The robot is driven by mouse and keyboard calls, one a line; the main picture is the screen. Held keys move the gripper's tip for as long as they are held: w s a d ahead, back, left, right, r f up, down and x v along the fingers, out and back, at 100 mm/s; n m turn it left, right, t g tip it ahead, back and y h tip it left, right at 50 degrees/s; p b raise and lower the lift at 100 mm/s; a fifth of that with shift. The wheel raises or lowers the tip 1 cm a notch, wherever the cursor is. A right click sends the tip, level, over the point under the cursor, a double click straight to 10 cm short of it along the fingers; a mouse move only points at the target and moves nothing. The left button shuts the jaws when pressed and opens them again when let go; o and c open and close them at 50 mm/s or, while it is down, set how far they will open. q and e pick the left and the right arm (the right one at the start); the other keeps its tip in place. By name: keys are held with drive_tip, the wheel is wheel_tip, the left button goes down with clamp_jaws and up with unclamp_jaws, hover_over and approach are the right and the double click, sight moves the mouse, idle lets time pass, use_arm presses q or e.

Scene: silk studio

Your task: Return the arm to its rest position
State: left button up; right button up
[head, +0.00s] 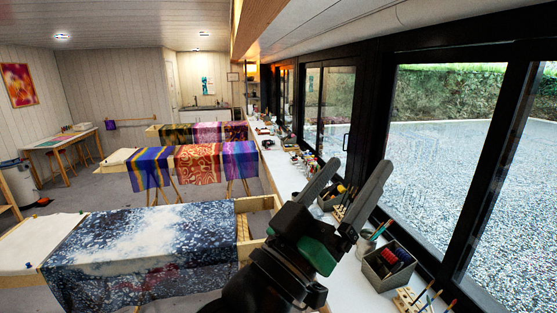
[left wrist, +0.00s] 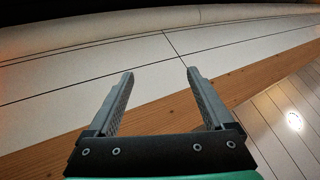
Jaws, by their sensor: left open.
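My left gripper (head: 347,186) is raised in the lower middle of the head view, with its two grey fingers apart and pointing up and to the right. In the left wrist view the same gripper (left wrist: 158,78) shows its fingers spread with nothing between them. Behind the fingers in that view are pale ceiling panels (left wrist: 90,75) and a wooden beam (left wrist: 150,118), so the gripper points upward. My right gripper is in neither view.
A long white counter (head: 288,178) runs below the windows, holding a grey bin (head: 378,277) of small items and a wooden rack (head: 408,300) of brushes. A blue-and-white cloth (head: 140,250) covers a frame at the left. Other draped frames stand farther back.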

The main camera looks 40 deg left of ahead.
use_arm(q)
drive_tip(key=s+r+m+t, duration=0.1)
drive_tip(key=s+r+t, duration=0.1)
drive_tip(key=s, duration=0.4)
drive_tip(key=s+a+r+m+t, duration=0.1)
drive_tip(key=s+r+m, duration=0.1)
drive_tip(key=s+r, duration=0.3)
drive_tip(key=shift+s+a+t, duration=0.3)
drive_tip(key=shift+s+t, duration=0.1)
drive_tip(key=shift+s, duration=0.1)
